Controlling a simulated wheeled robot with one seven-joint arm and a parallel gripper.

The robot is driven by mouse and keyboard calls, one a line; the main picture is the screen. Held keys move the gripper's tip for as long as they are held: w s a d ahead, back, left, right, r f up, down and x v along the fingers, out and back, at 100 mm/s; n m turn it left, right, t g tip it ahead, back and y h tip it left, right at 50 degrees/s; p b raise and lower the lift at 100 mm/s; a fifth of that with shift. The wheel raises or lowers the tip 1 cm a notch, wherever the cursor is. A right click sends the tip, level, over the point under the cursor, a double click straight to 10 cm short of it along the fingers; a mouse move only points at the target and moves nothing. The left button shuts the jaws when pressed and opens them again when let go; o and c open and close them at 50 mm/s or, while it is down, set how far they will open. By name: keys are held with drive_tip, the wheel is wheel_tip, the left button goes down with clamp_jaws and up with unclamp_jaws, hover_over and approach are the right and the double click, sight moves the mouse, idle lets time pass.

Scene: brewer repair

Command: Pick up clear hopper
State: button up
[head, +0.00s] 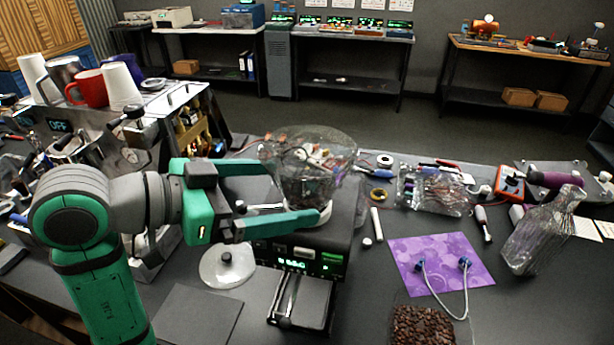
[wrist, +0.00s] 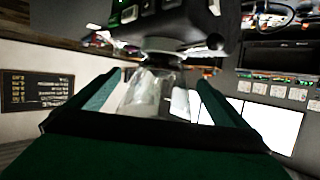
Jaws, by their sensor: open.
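The clear hopper (head: 308,165) is a see-through, wide-topped funnel sitting upright on the black grinder (head: 345,232). My gripper (head: 300,188) reaches in from the left with its green fingers spread. One finger passes on the far side of the hopper and the other along its near side, low down near the grinder's top. The far fingertip is hard to make out behind the hopper. In the wrist view the hopper (wrist: 150,92) shows between the two fingers, under the dark grinder body. Whether either finger touches it is unclear.
A clear round lid (head: 228,263) with a dark knob lies left of the grinder. An espresso machine with cups, including a red mug (head: 89,88), stands at the left.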

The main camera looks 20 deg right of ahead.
drive_tip(key=shift+x, duration=3.1)
drive_tip(key=shift+w+r, duration=0.1)
drive_tip(key=shift+w, duration=0.05)
drive_tip(key=c, duration=1.3)
